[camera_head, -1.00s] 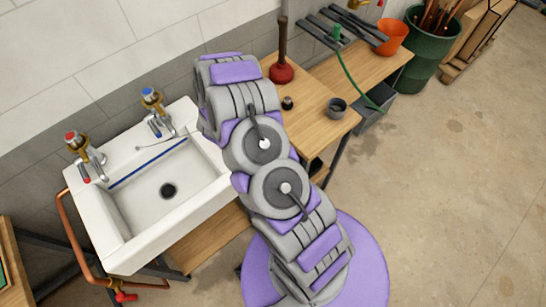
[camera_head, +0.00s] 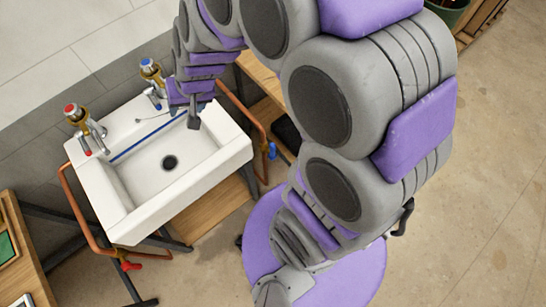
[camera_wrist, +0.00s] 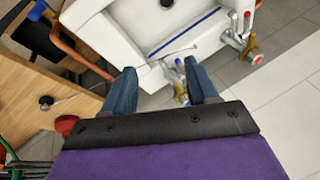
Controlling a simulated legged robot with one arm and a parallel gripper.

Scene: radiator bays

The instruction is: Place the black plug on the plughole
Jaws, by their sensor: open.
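The white sink (camera_head: 125,195) stands against the wall, with its dark round plughole (camera_head: 170,162) in the basin floor. The plughole also shows at the top edge of the wrist view (camera_wrist: 167,3). The black plug (camera_wrist: 46,102) is a small dark round piece on the wooden bench at the left of the wrist view. In the head view my arm hides it. My gripper (camera_head: 187,108) hangs over the sink's back right, near the blue-topped tap. In the wrist view my gripper (camera_wrist: 160,85) has its two blue-grey fingers wide apart, with nothing held between them.
The red-topped tap (camera_head: 85,128) and blue-topped tap (camera_head: 152,80) rise at the sink's back edge. Copper pipes (camera_head: 75,215) run beside the sink. A red plunger head (camera_wrist: 66,124) is near the plug. Open floor (camera_head: 480,200) lies to the right.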

